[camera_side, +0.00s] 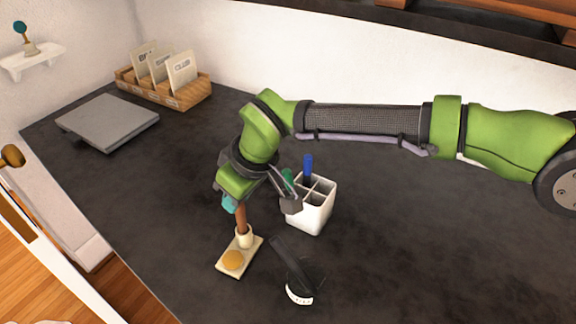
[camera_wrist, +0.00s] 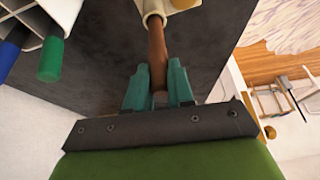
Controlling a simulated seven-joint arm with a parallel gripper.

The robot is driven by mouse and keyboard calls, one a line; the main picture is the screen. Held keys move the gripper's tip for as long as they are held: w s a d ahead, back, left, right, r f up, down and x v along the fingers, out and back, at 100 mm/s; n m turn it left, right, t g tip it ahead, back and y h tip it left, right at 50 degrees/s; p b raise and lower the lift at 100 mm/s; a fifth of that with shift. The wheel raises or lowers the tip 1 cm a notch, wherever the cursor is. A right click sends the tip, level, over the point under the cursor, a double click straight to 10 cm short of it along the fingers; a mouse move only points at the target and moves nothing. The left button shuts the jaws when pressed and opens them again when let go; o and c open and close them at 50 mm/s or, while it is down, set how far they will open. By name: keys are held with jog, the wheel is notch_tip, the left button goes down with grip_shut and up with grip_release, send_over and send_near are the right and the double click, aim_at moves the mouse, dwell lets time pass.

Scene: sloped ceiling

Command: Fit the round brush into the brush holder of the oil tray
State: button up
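The round brush (camera_side: 241,217) has a brown handle and stands roughly upright under my gripper (camera_side: 235,204). Its lower end meets the cream brush holder (camera_side: 244,239) on the oil tray (camera_side: 249,257). It looks inside the holder's mouth, but the depth and the brush head are hidden. The tray is small and cream, with an orange round patch in front of the holder. In the wrist view my teal gripper fingers (camera_wrist: 158,88) are shut on either side of the brush handle (camera_wrist: 157,50). The holder (camera_wrist: 150,9) shows there at the top edge.
A white divided caddy (camera_side: 312,212) with blue and green pens stands right of the tray. A black and white object (camera_side: 297,285) lies in front. A grey slab (camera_side: 107,122) and a wooden card rack (camera_side: 165,88) sit at the back left. Dark counter is clear left of the tray.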

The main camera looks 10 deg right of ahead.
jog(key=o, duration=0.4)
jog(key=v, duration=1.2)
jog(key=d+r+m+t, duration=0.1)
jog(key=d+r+m, duration=0.25)
jog(key=d, duration=0.75)
jog(key=d+r+m, duration=0.2)
jog(key=d+r, duration=0.2)
jog(key=d, duration=0.7)
jog(key=s+d+f+m+t, duration=0.1)
jog(key=s+d+f+m, duration=0.1)
jog(key=s+d, duration=0.3)
jog(key=s+d+f+m+t, duration=0.1)
jog(key=s+d+f+m, duration=0.1)
jog(key=s+d, duration=0.3)
jog(key=s+d+f+m+h, duration=0.1)
jog(key=s+d+f+m, duration=0.2)
jog(key=d, duration=0.6)
jog(key=shift+s+d+f+t, duration=0.15)
jog(key=shift+s+t, duration=0.25)
jog(key=shift+s, duration=0.95)
